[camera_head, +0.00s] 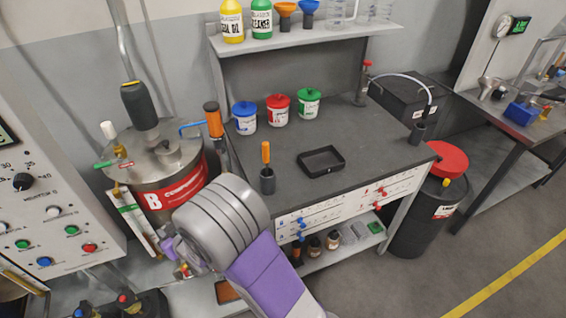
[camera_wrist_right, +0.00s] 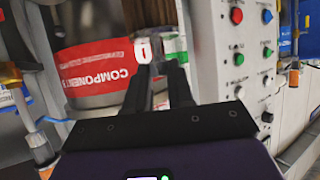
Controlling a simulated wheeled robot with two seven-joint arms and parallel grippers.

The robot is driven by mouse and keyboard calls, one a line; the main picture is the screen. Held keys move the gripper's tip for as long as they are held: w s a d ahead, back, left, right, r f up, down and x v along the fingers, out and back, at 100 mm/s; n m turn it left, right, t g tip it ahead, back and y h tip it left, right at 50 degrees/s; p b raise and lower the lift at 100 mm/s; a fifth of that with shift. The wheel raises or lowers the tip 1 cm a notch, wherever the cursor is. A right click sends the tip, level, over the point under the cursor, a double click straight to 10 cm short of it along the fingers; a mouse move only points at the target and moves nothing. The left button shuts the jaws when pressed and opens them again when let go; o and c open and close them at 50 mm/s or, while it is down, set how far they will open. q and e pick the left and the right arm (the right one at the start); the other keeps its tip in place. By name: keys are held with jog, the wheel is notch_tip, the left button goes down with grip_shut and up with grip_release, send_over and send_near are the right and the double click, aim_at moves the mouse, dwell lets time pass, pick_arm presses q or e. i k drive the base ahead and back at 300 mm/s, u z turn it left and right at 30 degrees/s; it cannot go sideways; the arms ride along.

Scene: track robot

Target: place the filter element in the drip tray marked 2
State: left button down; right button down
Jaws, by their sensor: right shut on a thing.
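A black open tray (camera_head: 321,170) lies empty on the dark workbench; I can read no number on it. I cannot pick out the filter element for certain. My left gripper is out of view.
Blue, red and green lidded tubs (camera_head: 278,112) stand at the bench's back left. A black cup (camera_head: 267,183) with an orange-handled tool stands left of the tray. A control panel (camera_head: 50,190) is at the left.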

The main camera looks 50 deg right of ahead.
aim_at(321, 164)
jog(key=u, duration=2.05)
jog(key=k, duration=2.8)
jog(key=z, duration=0.75)
